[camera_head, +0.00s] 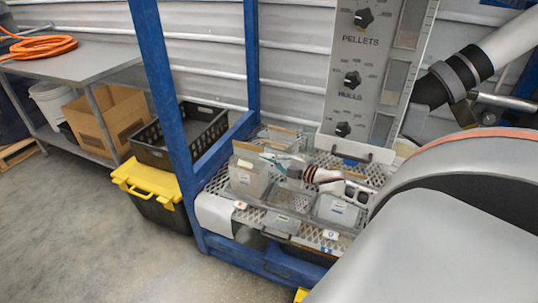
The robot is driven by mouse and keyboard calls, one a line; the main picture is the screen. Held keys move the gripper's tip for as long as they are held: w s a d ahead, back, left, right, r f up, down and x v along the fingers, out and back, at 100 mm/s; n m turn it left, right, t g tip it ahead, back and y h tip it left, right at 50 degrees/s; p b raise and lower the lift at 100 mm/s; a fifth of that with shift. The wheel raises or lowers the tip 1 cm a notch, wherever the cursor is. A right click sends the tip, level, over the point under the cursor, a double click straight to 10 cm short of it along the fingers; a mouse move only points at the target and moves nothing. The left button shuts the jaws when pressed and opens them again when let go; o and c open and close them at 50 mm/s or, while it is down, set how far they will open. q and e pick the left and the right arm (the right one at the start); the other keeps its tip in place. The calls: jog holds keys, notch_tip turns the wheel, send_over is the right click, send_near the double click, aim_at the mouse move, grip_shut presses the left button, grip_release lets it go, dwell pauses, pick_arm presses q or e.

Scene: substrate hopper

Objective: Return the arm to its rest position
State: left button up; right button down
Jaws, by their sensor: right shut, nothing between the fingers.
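My right arm fills the lower right of the head view, with its big grey links close to the camera. Its small wrist, with dark and orange bands, shows farther off over the bins on the rack. My right gripper (277,161) is small in view at the wrist's left end, above or beside the clear bins. It is shut, and I see nothing held in it. From this angle I cannot tell whether it touches a bin. My left gripper is not in view.
Clear bins (288,197) stand on a perforated shelf inside a blue frame (168,90). A dial panel (362,45) rises behind. A black crate (185,140) and a yellow-lidded box (148,180) stand left of the frame. A grey table (75,65) is at far left. The left foreground floor is clear.

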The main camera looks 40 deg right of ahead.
jog(key=shift+s+r, duration=0.1)
jog(key=shift+s, duration=0.3)
jog(key=s+a+f+m+g, duration=0.2)
jog(key=s+a+f+m, duration=0.1)
jog(key=s+a+f, duration=0.55)
jog(key=s+a+f+m+g+p, duration=0.1)
jog(key=s+a+f+m, duration=0.3)
jog(key=s+a, duration=0.5)
jog(key=s+a+f+m+g+p, duration=0.1)
jog(key=s+a+f+m+g, duration=0.2)
jog(key=s+a, duration=0.6)
jog(key=a+f+m, duration=0.1)
jog(key=a, duration=0.7)
jog(key=shift+s+a+m, duration=0.35)
jog(key=shift+a+m, duration=0.05)
jog(key=shift+d+f, duration=0.1)
